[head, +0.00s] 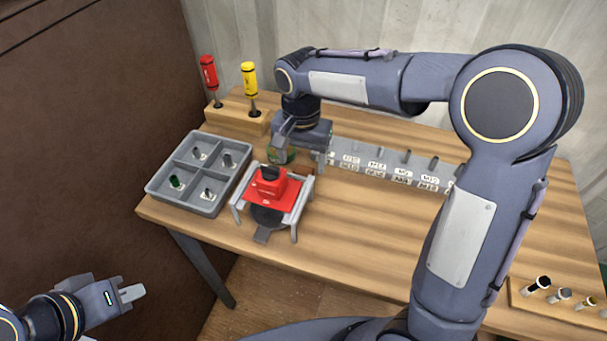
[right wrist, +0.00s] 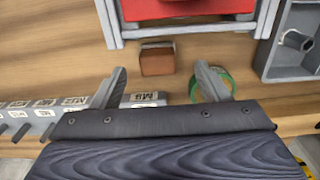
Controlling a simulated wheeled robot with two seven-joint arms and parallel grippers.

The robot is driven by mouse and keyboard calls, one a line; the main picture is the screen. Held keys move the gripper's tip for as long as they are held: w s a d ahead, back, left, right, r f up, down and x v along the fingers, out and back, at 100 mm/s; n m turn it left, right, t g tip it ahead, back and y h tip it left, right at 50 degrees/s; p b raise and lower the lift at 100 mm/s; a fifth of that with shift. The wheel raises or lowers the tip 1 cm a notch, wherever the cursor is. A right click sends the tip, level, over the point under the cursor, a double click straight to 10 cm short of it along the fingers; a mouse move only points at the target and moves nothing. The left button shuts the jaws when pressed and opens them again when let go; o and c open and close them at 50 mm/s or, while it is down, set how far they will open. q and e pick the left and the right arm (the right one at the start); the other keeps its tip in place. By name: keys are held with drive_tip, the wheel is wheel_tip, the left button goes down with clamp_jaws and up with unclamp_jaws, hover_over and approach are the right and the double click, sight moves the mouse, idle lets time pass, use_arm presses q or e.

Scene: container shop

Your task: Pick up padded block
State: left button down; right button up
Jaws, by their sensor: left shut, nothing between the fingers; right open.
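A small brown block (right wrist: 157,60), which looks like the padded block, rests on the wooden table in the right wrist view. I cannot make it out in the head view, where my right gripper and wrist cover that area. My right gripper (right wrist: 163,80) is open, with its fingers apart and the block lying between their lines, just beyond the tips. It also shows in the head view (head: 299,152), low over the table behind the red piece. My left gripper (head: 134,293) is shut and empty, off the table at the lower left.
A green tape roll (right wrist: 226,84) lies by one right finger. A red piece (head: 268,188) sits in a grey stand (head: 294,214) close by. A grey compartment tray (head: 184,205), a driver rack (head: 232,119) and a labelled strip (head: 390,173) surround it.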

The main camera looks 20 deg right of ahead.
sight(304, 170)
drive_tip(key=f, duration=0.4)
drive_tip(key=shift+d+f, duration=0.2)
drive_tip(key=shift+f, duration=0.1)
drive_tip(key=c, duration=1.1)
drive_tip(key=shift+o, duration=0.2)
drive_tip(key=shift+r, duration=0.1)
wheel_tip(304, 170, up, 10)
drive_tip(key=shift+f, duration=0.1)
